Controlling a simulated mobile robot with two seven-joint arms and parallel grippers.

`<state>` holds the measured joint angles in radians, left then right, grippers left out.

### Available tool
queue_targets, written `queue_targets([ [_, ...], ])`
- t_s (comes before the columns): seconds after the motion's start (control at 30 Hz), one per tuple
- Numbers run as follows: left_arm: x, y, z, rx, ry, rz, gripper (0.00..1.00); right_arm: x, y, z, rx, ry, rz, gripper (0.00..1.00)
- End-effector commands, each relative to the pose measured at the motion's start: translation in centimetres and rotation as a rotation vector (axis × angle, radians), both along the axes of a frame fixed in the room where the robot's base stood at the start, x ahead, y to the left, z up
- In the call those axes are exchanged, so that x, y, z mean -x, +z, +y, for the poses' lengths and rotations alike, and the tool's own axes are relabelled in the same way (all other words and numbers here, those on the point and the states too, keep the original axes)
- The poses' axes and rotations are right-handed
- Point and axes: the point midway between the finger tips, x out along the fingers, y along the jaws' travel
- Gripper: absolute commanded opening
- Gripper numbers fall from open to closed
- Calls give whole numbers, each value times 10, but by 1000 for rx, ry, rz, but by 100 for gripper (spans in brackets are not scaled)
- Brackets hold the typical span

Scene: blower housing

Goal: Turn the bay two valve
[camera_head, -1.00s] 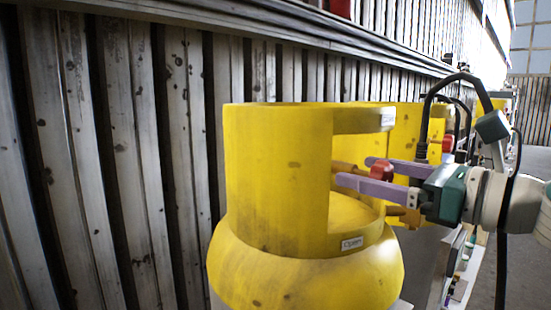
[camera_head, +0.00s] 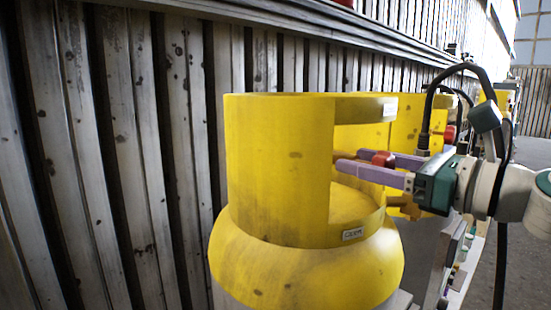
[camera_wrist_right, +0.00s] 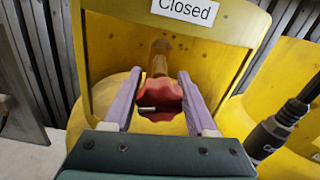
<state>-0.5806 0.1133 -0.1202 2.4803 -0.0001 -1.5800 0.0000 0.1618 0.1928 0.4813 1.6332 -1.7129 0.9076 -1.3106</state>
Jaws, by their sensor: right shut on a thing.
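A yellow cylinder (camera_head: 285,170) with a cut-out collar stands close in the head view. Its red valve knob (camera_head: 384,159) sits inside the opening and also shows in the right wrist view (camera_wrist_right: 160,97). My right gripper (camera_head: 355,160) reaches in from the right, its purple fingers on either side of the knob and shut on it. A "Closed" label (camera_wrist_right: 185,9) is on the collar's upper rim in the wrist view. A small label (camera_head: 361,232) is on the lower edge of the opening. My left gripper is not in view.
More yellow cylinders (camera_head: 408,125) stand in a row behind. A black hose fitting (camera_wrist_right: 277,128) is at the wrist view's right. A ribbed metal wall (camera_head: 130,150) runs along the left. Grey floor is open at the far right.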

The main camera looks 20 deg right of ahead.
Motion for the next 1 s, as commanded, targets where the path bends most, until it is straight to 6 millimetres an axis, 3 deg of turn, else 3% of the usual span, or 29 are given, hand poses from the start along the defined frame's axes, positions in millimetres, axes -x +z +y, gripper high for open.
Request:
queue_targets([
  [0.13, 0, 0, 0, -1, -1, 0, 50, 0, 0, 0, 0, 0, 0, 2],
  [0.57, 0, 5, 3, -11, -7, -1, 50, 0, 1, 0, -85, 1, 38, 1],
  [1.0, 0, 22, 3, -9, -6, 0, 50, 0, 2, -1, -432, 1, 182, 1],
])
